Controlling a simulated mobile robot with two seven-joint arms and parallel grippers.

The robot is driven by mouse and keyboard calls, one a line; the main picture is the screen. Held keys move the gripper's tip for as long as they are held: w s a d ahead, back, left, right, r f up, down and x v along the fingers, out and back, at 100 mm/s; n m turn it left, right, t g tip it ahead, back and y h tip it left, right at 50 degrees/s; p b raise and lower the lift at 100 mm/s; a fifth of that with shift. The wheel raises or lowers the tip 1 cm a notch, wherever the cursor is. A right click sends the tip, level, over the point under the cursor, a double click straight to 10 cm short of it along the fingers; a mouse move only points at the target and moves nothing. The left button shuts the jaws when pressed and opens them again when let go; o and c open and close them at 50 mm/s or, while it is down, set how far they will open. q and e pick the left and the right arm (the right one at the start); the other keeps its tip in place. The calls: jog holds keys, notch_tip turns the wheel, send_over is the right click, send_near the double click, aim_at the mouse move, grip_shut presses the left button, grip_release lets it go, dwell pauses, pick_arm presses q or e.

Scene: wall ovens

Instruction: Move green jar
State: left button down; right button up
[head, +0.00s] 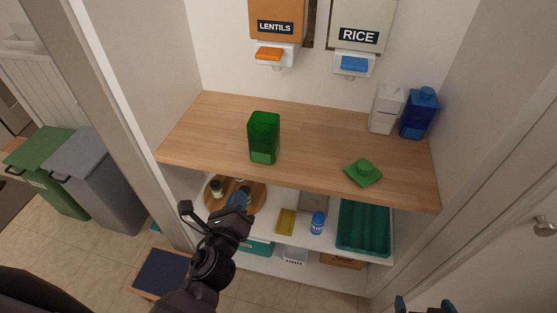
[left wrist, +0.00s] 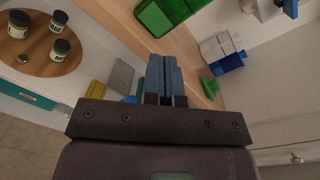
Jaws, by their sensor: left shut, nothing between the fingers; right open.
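The green jar (head: 264,137) stands upright and open-topped on the wooden shelf, left of its middle. In the left wrist view the jar (left wrist: 165,14) is cut off by the top edge. A green lid (head: 363,172) with a knob lies on the shelf to the right of the jar. My left gripper (head: 238,198) is below and in front of the shelf's front edge, apart from the jar. Its blue fingers (left wrist: 165,78) are shut with nothing between them. My right gripper (head: 424,305) shows only its fingertips at the bottom edge, open and apart.
White (head: 385,108) and blue (head: 418,113) canisters stand at the shelf's back right. Lentils (head: 276,27) and rice (head: 358,38) dispensers hang above. The lower shelf holds a round wooden board (head: 257,196) with small jars and a teal bin (head: 363,228). Side walls enclose the shelf.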

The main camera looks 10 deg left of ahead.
pick_arm(q)
jog(key=d+m, duration=0.2)
jog(key=m, duration=0.3)
jog(key=m+h+p, duration=0.1)
jog(key=m, duration=0.2)
send_near(263, 150)
jog(key=w, duration=0.5)
jog(key=shift+w+d+f, duration=0.1)
jog(key=shift+w+d, duration=0.2)
jog(key=shift+w, duration=1)
pick_arm(e)
jog(key=shift+d+r, duration=0.2)
jog(key=shift+r, duration=0.25)
jog(key=shift+d+r, duration=0.2)
jog(key=shift+r, duration=0.25)
jog(key=shift+w, duration=0.1)
